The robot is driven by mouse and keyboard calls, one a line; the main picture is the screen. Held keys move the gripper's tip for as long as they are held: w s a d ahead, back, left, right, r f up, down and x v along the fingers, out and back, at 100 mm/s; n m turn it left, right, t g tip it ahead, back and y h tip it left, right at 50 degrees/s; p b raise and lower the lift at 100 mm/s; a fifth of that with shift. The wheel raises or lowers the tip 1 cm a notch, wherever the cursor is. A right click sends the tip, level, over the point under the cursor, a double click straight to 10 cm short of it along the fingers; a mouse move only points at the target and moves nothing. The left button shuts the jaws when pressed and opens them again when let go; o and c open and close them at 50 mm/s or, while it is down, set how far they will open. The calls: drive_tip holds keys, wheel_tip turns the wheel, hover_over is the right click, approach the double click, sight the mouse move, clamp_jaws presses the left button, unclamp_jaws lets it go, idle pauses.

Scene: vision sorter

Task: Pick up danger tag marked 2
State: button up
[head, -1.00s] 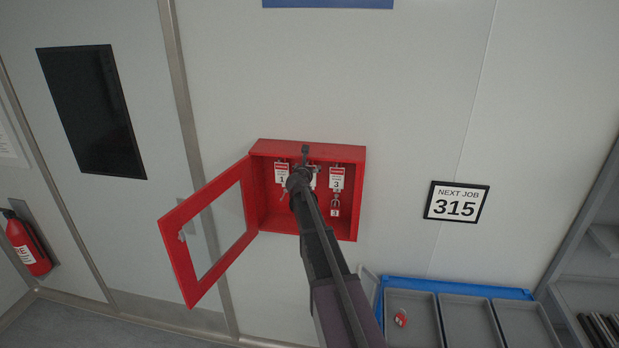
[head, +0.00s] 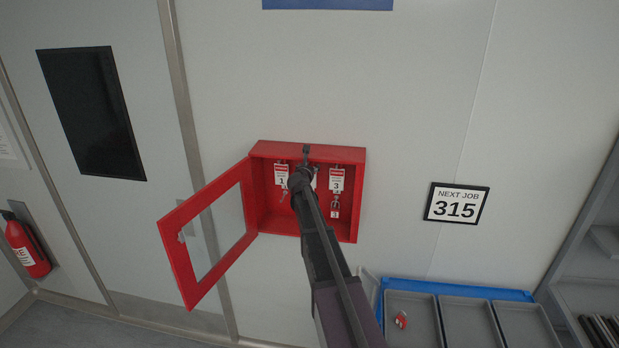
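The danger tag marked 2 (head: 315,178) hangs in the middle of the open red cabinet (head: 361,200). Only a thin white strip of it shows beside my gripper, and its number is hidden. The tag marked 1 (head: 281,176) hangs to its left and the tag marked 3 (head: 336,180) to its right. My gripper (head: 306,158) is in front of the middle of the cabinet, over the middle tag's place. My arm hides the gap between its fingers, so I cannot tell whether it is open or holds the tag.
The glazed cabinet door (head: 176,255) swings out to the left. A red padlock (head: 401,320) lies in the left grey bin of a blue-backed rack (head: 460,288) at lower right. A sign reading NEXT JOB 315 (head: 456,202) is on the wall. A fire extinguisher (head: 27,245) stands far left.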

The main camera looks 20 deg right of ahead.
drive_tip(key=shift+r, duration=0.2)
idle(0.3)
drive_tip(key=shift+r+p, duration=0.75)
drive_tip(key=shift+p, duration=0.2)
drive_tip(key=f+v, duration=0.1)
drive_tip(key=v, duration=0.5)
drive_tip(key=f+v, duration=0.1)
drive_tip(key=v, duration=0.4)
drive_tip(key=f+v, duration=0.2)
drive_tip(key=v, duration=0.4)
drive_tip(key=shift+s+a+r, duration=0.1)
drive_tip(key=shift+s+a, duration=0.35)
drive_tip(key=shift+s, duration=0.1)
drive_tip(key=shift+b, duration=0.3)
